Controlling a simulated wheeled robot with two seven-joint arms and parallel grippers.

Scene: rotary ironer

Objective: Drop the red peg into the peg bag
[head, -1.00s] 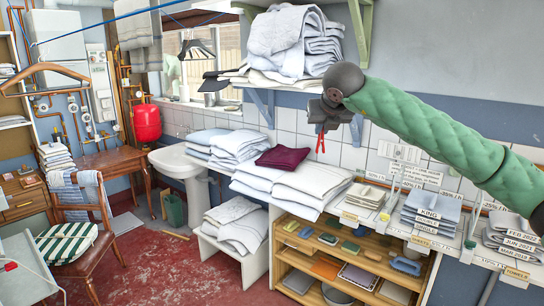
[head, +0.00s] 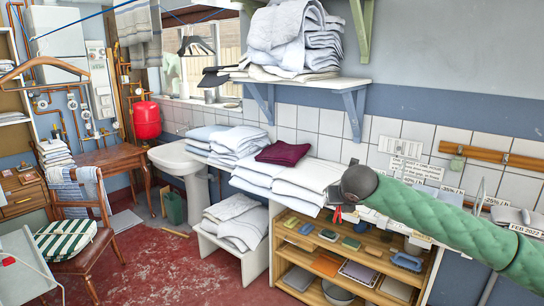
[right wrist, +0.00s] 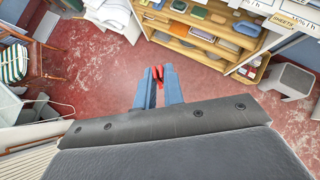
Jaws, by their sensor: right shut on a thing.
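The red peg (right wrist: 158,73) is held between the blue fingertips of my right gripper (right wrist: 160,85) in the right wrist view, with the red floor below. In the head view my right gripper (head: 336,207) is in front of the wooden shelf unit, beside the stacked white linen. A little of the red peg (head: 338,215) shows below it, mostly hidden by the gripper. My left gripper is in neither view. I cannot make out a peg bag in these frames.
The wooden shelf unit (head: 279,250) holds several boxes and trays. Folded linen (head: 305,182) lies beside the gripper. A wall shelf (head: 345,84) with towels is above. A chair (head: 75,262) stands at left, and the red floor (head: 190,270) between is mostly clear.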

